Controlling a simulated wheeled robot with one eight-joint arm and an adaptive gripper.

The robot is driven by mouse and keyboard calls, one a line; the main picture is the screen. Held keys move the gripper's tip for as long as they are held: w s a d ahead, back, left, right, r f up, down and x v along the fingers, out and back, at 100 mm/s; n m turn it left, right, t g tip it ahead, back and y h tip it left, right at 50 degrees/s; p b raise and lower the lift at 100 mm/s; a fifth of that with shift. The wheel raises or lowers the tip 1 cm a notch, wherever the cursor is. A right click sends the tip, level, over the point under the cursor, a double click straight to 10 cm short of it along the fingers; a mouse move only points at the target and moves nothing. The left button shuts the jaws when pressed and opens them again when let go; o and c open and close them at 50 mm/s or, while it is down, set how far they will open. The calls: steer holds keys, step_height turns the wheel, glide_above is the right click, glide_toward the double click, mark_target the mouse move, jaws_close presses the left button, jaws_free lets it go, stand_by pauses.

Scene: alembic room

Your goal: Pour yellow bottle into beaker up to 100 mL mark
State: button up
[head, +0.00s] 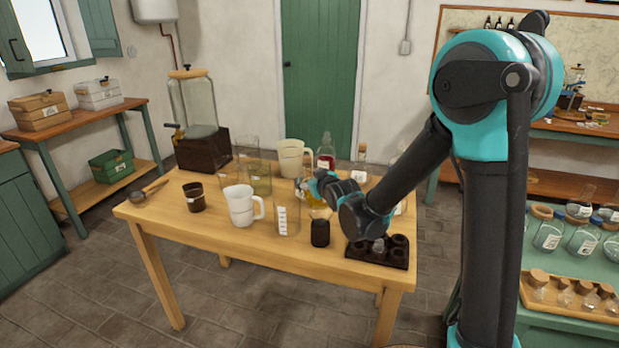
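A bottle with yellow liquid (317,210) is on the right half of the wooden table, partly hidden by my gripper. My gripper (309,188) is right at this bottle, reaching in from the right. Its fingers are small and overlap the glass, so I cannot tell whether they are shut on it. A tall clear glass beaker (287,213) with white markings stands upright just left of the bottle. It looks empty. I cannot make out its separate marks.
On the table (158,218) are a white jug (241,206), a dark cup (194,197), a small dark jar (320,233), a dark rack (378,251) and a cream beaker (291,158). A red-liquid bottle (326,153) stands behind. The front left table top is clear.

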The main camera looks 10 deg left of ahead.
mark_target(313, 163)
steer(key=n+t+h, duration=0.1)
steer(key=n, duration=0.1)
steer(key=shift+n, duration=0.3)
steer(key=r+n+t, duration=0.1)
steer(key=n, duration=0.1)
steer(key=n+t, duration=0.1)
steer(key=n, duration=0.1)
steer(key=w+d+r+n+h, duration=0.1)
steer(key=n, duration=0.2)
steer(key=shift+r+t, duration=0.35)
steer(key=shift+t, duration=0.05)
steer(key=shift+d, duration=0.1)
steer(key=shift+s+r+n+t, duration=0.1)
steer(key=shift+r+n+t, duration=0.2)
steer(key=shift+r+n, duration=0.75)
stand_by(5.2)
